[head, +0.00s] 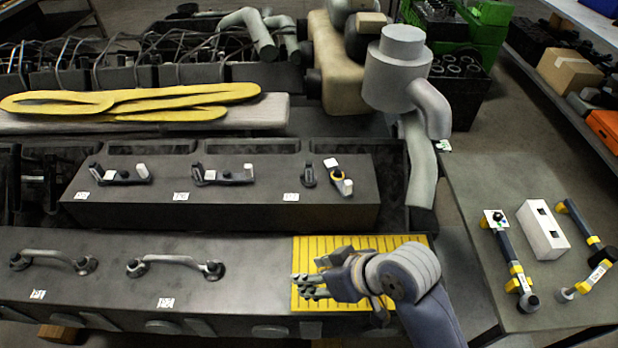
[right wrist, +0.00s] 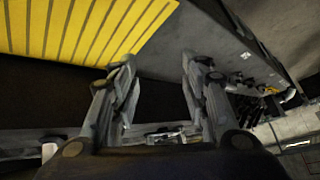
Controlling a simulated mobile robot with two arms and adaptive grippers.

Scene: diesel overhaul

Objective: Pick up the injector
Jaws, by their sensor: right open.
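My right gripper (head: 305,287) comes in over the yellow ribbed mat (head: 409,241) with its fingers pointing left. In the right wrist view the right gripper (right wrist: 158,72) is open and nothing is between its fingers. My left gripper is not in view.
Two lever assemblies (head: 120,175) (head: 222,177) sit on the block. Two curved handles (head: 50,258) (head: 175,262) are on the near ledge. The right table (head: 470,200) holds a white box (head: 543,229) and yellow-and-black tools (head: 511,255). A grey cylindrical housing (head: 398,70) rises behind.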

